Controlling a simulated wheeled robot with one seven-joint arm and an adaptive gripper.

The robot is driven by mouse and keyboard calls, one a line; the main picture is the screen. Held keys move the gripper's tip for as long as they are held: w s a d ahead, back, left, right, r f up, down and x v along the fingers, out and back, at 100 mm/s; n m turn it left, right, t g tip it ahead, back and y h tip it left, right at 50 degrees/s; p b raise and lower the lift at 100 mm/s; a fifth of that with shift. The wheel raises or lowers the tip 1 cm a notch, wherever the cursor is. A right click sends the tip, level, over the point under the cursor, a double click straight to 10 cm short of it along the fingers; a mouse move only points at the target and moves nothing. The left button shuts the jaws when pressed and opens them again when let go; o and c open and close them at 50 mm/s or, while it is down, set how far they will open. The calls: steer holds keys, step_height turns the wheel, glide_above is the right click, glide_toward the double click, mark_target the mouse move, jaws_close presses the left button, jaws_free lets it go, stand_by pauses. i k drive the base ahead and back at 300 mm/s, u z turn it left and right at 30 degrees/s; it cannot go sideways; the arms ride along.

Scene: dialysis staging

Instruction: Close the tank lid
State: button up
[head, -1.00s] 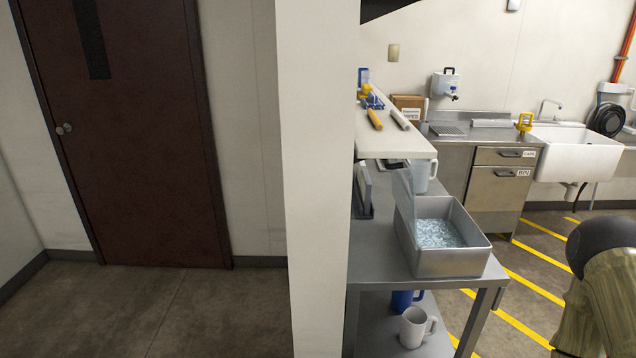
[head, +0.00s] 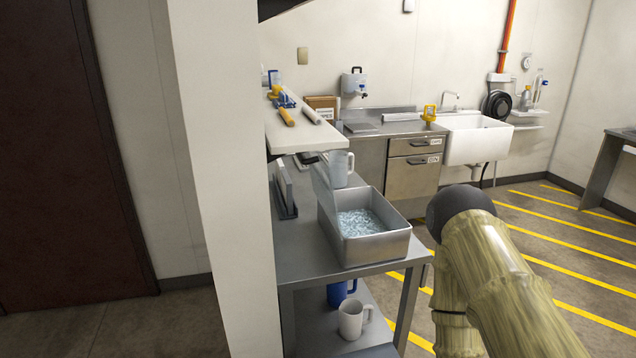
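A grey metal tank (head: 376,247) stands on a grey metal table, with clear, bluish-white contents inside. A translucent lid (head: 325,185) stands raised along the tank's left side, so the tank is open on top. My arm shows at the lower right, to the right of the tank and apart from it. My gripper is not in the head view.
A white shelf (head: 300,138) with tools overhangs the table's (head: 300,240) back left. A clear pitcher (head: 340,168) is behind the tank. A white mug (head: 351,320) and a blue mug (head: 338,293) stand on the lower shelf. A wall end (head: 225,180) blocks the left. Striped floor is free at right.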

mark_target(319, 172)
steer(key=z, duration=1)
steer(key=k, duration=0.7)
steer(key=u, duration=0.9)
steer(key=i, duration=0.5)
